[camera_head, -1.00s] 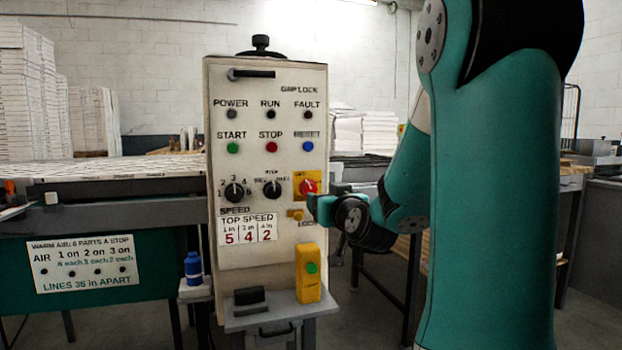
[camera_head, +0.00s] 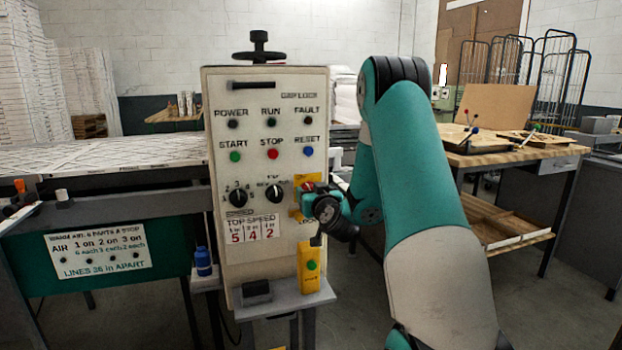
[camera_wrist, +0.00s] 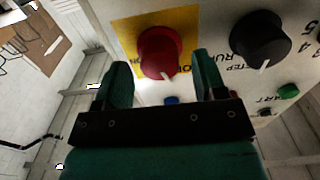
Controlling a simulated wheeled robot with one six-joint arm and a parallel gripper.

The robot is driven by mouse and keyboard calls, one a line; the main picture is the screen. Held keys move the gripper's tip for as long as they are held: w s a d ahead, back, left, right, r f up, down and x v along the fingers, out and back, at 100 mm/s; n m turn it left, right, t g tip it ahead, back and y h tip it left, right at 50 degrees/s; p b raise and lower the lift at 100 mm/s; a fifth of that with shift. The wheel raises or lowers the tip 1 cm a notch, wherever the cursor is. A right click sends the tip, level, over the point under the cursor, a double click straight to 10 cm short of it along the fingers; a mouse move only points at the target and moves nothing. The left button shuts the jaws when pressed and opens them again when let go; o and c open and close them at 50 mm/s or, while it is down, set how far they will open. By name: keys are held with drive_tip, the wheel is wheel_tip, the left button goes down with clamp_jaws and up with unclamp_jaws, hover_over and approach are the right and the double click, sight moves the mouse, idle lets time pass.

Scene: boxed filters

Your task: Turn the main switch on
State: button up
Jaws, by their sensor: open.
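The main switch is a red knob (camera_wrist: 160,52) with a pale pointer mark, on a yellow plate (camera_wrist: 128,30). In the wrist view, upside down, the pointer faces the picture's bottom; lettering beside it is partly hidden. My gripper (camera_wrist: 164,70) is open, one finger on each side of the knob in the picture; I cannot tell whether either touches it. In the head view my gripper (camera_head: 306,203) is at the right edge of the pale control panel (camera_head: 245,105) and covers most of the switch. A bit of the yellow plate (camera_head: 312,178) shows above it.
Black selector knobs (camera_head: 274,193) sit left of the switch, also close in the wrist view (camera_wrist: 262,38). Below stands a yellow box with a green button (camera_head: 309,268). A blue bottle (camera_head: 203,262) is at the panel's left. A wooden bench (camera_head: 490,155) stands right.

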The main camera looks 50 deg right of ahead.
drive_tip(key=shift+w+d+p, duration=0.3)
drive_tip(key=shift+w+p, duration=0.1)
drive_tip(key=shift+w, duration=0.15)
drive_tip(key=shift+f, duration=0.1)
drive_tip(key=c, duration=0.9)
